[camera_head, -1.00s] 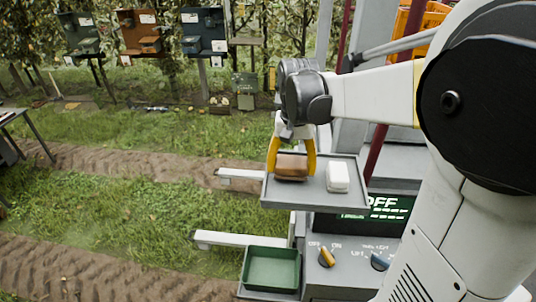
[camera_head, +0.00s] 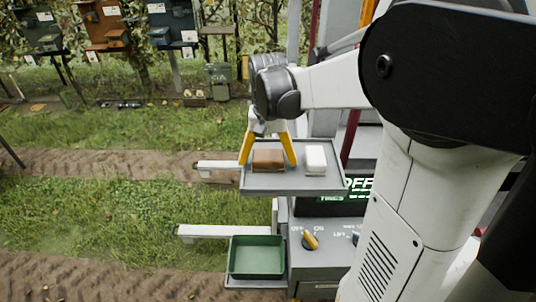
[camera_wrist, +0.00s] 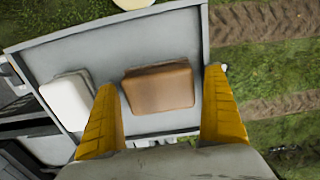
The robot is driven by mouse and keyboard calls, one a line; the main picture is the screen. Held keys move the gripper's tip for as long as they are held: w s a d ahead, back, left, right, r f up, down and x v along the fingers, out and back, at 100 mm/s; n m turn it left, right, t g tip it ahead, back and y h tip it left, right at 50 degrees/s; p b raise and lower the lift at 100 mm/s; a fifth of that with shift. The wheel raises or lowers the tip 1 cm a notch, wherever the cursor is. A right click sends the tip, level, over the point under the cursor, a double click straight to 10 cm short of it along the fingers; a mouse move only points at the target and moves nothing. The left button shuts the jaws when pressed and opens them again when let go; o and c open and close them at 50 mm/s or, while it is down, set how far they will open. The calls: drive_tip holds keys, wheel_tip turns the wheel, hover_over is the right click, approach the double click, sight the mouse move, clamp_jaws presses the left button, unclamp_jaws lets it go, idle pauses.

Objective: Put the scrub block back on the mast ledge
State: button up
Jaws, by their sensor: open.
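The scrub block looks to be the brown block (camera_head: 268,160) lying on the grey mast ledge (camera_head: 262,186). In the wrist view the brown block (camera_wrist: 158,88) lies flat on the ledge (camera_wrist: 60,48), between and just beyond my fingertips. My gripper (camera_head: 267,163) is open above and around the block, its yellow fingers spread to either side. In the wrist view my gripper (camera_wrist: 163,100) shows a gap between each finger and the block. A white block (camera_head: 315,160) stands beside it on the right of the ledge.
A green tray (camera_head: 257,271) sits lower on the mast, beside a panel with knobs (camera_head: 311,240) and a lit display (camera_head: 345,197). Box-like stations (camera_head: 103,24) stand at the back left. Grass on the left is open.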

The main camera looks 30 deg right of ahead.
sight(268, 156)
wheel_tip(268, 156, up, 12)
drive_tip(key=shift+f, duration=0.2)
drive_tip(key=s+a+f+n+t, duration=0.6)
drive_tip(key=s+a, duration=0.4)
drive_tip(key=a, duration=0.3)
drive_tip(key=shift+s+a+f+n+t, duration=0.15)
drive_tip(key=shift+s+f+n+t, duration=0.2)
drive_tip(key=shift+f+t, duration=0.4)
drive_tip(key=shift+w+f, duration=0.1)
drive_tip(key=shift+w, duration=0.05)
